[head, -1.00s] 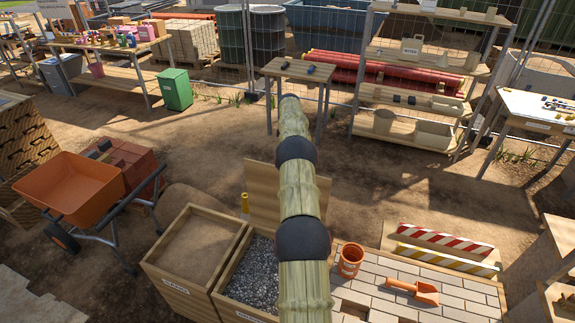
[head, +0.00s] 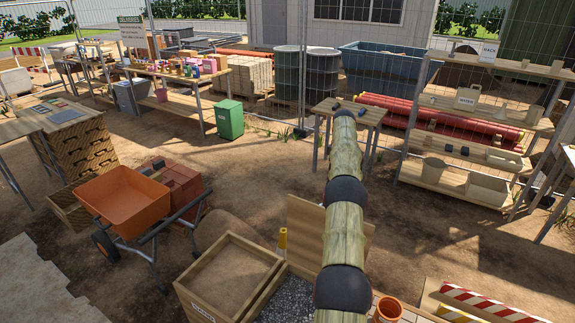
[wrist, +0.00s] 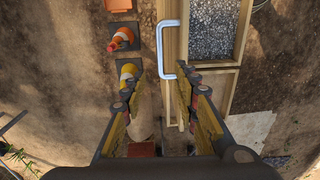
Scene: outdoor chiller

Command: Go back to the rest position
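My arm reaches forward through the middle of the head view, and its own links hide the gripper there. In the wrist view my gripper (wrist: 158,92) shows its two yellow-padded fingers apart, with nothing held between them. Below it are bare ground and a wooden board or edge (wrist: 172,110) with a grey U-shaped handle (wrist: 162,50).
A gravel bin (wrist: 212,28) and an orange cone (wrist: 122,38) lie below my gripper. A sand box (head: 228,272), an orange wheelbarrow (head: 122,200) and a small wooden table (head: 350,110) stand around my arm. Open dirt lies left of the small table.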

